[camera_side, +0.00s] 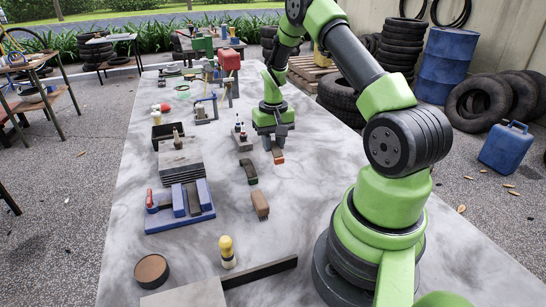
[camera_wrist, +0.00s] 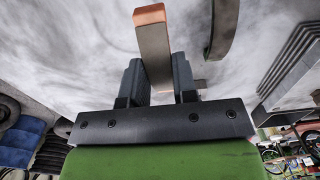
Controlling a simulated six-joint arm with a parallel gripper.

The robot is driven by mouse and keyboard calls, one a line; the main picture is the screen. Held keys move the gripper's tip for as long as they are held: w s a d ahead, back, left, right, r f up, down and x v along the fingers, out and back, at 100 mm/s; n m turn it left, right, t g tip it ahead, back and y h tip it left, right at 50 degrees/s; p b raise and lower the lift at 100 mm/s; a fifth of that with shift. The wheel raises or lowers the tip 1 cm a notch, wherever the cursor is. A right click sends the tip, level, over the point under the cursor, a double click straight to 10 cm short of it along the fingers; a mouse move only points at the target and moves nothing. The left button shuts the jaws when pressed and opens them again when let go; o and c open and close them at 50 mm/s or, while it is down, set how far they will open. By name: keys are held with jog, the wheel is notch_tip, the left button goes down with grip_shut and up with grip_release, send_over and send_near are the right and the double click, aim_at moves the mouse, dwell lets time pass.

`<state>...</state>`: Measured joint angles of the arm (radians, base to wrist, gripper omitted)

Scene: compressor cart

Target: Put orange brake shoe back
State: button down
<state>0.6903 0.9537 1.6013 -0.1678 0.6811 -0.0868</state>
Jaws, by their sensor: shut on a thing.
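The orange brake shoe (camera_side: 278,156) is a narrow grey-brown bar with an orange end. My gripper (camera_side: 272,142) points down over the table and is shut on it. In the wrist view the shoe (camera_wrist: 153,45) stands between the two dark fingers of my gripper (camera_wrist: 157,88), its orange end sticking out past them. I cannot tell whether the shoe touches the table. A dark curved shoe with green (camera_side: 249,172) lies apart, nearer the side camera; it also shows in the wrist view (camera_wrist: 222,30). A blue rack (camera_side: 165,222) with upright blue blocks and dark pieces stands to the left.
A brown block (camera_side: 261,204) lies nearer the side camera. Stacked grey plates (camera_side: 181,160) stand behind the blue rack. A small stand with bottles (camera_side: 243,143) is just left of my gripper. A yellow-topped bottle (camera_side: 227,252), round tin (camera_side: 152,271) and long grey bar (camera_side: 260,273) are in front.

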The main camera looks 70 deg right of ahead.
aim_at(273, 144)
jog(key=shift+f, duration=2.1)
jog(key=shift+f, duration=0.1)
jog(key=c, duration=0.9)
grip_release()
notch_tip(273, 144, up, 12)
jog(key=a+r+n+t, duration=0.1)
jog(key=a+r+t, duration=0.1)
jog(key=a+r, duration=0.65)
jog(key=s+a+r+n+t+y, duration=0.1)
jog(key=s+a+r+n+t, duration=0.1)
jog(key=s+a+r, duration=0.2)
jog(key=s+a+r+n+t+y, duration=0.1)
jog(key=s+a+r+n+t, duration=0.1)
jog(key=s+a+r, duration=0.3)
jog(key=s+a+t, duration=0.1)
jog(key=s+a, duration=0.3)
jog(key=a, duration=0.4)
